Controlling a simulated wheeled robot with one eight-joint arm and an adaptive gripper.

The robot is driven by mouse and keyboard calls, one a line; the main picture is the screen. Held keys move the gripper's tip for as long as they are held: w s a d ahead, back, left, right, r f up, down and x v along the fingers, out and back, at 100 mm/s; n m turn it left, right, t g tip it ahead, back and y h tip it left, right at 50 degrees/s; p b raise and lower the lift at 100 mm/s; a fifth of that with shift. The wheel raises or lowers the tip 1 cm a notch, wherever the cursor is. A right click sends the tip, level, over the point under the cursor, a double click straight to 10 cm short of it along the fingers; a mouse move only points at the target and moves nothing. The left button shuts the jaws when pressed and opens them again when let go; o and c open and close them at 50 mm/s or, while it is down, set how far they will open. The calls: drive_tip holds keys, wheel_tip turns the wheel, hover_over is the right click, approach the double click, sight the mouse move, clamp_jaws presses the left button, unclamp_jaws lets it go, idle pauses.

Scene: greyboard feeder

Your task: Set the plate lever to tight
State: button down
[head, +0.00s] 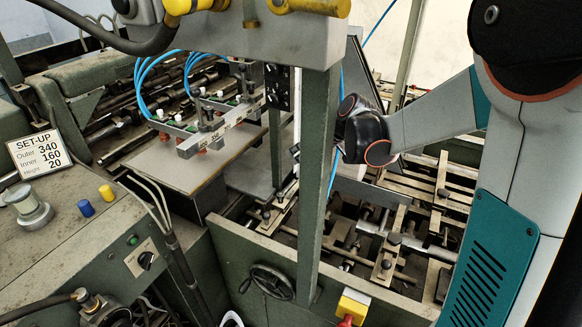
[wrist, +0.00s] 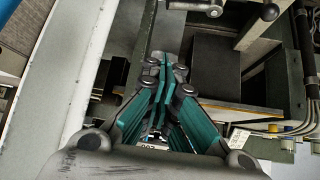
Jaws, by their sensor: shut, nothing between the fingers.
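My gripper (wrist: 166,66) shows in the wrist view with its teal fingers drawn together and nothing between them. A metal lever with a dark ball knob (wrist: 270,12) is near the top right of that view, ahead of the fingertips and apart from them. I cannot tell for certain that it is the plate lever, and no tight or loose marking is readable. In the head view my wrist is right of the green upright post, which hides most of my gripper. I cannot pick out the lever there.
The green upright post (head: 319,190) stands close to my wrist. A greyboard stack (head: 180,160) lies under the sucker bar on the left. A handwheel (head: 272,281) is on the front panel. A set-up card (head: 38,153) reads Outer 340, Inner 160, Height 20. Rails and clamps fill the right.

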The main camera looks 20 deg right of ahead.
sight(288, 190)
drive_tip(key=f, duration=0.2)
drive_tip(key=w+a+f+b, duration=0.1)
drive_tip(key=f, duration=0.2)
drive_tip(key=w+f+b, duration=0.1)
drive_tip(key=f, duration=0.1)
drive_tip(key=shift+w+a+f, duration=0.25)
drive_tip(key=shift+a+f, duration=0.05)
drive_tip(key=shift+a, duration=0.05)
drive_tip(key=shift+s+d+f, duration=0.1)
drive_tip(key=shift+f, duration=0.1)
drive_tip(key=shift+s+r, duration=0.1)
drive_tip(key=shift+m, duration=0.3)
